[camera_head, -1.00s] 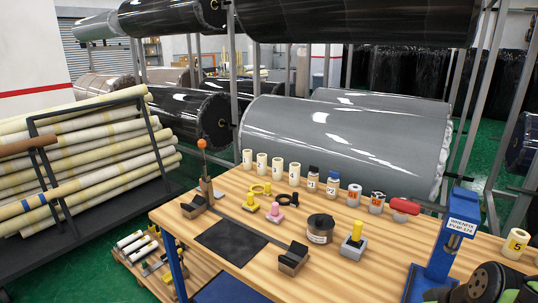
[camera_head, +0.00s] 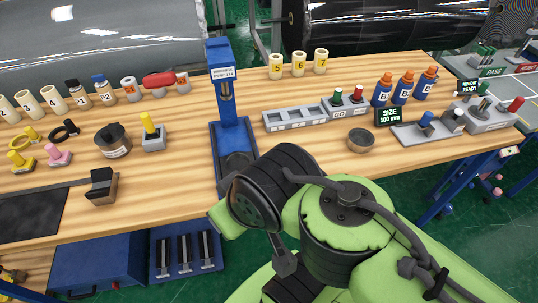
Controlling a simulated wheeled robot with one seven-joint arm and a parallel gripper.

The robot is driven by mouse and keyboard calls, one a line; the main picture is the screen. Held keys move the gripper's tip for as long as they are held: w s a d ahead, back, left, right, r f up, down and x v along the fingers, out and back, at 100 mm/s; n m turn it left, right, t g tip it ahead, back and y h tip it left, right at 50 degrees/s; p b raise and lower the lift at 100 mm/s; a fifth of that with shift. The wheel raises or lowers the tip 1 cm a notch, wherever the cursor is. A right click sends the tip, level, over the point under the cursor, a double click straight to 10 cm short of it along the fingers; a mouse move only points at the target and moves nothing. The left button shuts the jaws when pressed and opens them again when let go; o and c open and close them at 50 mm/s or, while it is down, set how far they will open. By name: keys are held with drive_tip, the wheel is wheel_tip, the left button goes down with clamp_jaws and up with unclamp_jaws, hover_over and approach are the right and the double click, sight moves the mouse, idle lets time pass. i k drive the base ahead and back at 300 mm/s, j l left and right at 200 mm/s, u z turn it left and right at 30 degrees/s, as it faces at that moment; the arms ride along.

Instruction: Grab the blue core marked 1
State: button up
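No blue core marked 1 can be made out in the head view. The cores that show are short cream tubes with dark numbers. At the left edge of the wooden table stand a core marked 4 (camera_head: 54,99), another cream core (camera_head: 30,104), and a third (camera_head: 8,110) near the picture's edge. Farther right, at the table's back, stand cores marked 5 (camera_head: 276,66), 6 (camera_head: 299,63) and 7 (camera_head: 321,61), all upright. My green and black arm fills the lower middle, in front of the table. I cannot make out my gripper's fingers.
A blue press stand (camera_head: 228,112) rises mid-table. A grey slotted tray (camera_head: 295,117) lies right of it. Blue bottles with orange caps (camera_head: 402,88) stand at the right. Large wrapped rolls (camera_head: 110,40) lie behind. The wooden table (camera_head: 185,185) has bare patches along its front.

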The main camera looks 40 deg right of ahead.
sight(381, 93)
drive_tip(key=l+z, duration=0.25)
drive_tip(key=z, duration=2.05)
drive_tip(key=i+l+u, duration=0.2)
drive_tip(key=u, duration=0.25)
drive_tip(key=i+l+u, duration=0.2)
drive_tip(key=l+u, duration=0.25)
drive_tip(key=i+l+u, duration=0.1)
drive_tip(key=l+u, duration=0.25)
drive_tip(key=u, duration=0.15)
drive_tip(key=l+u, duration=0.45)
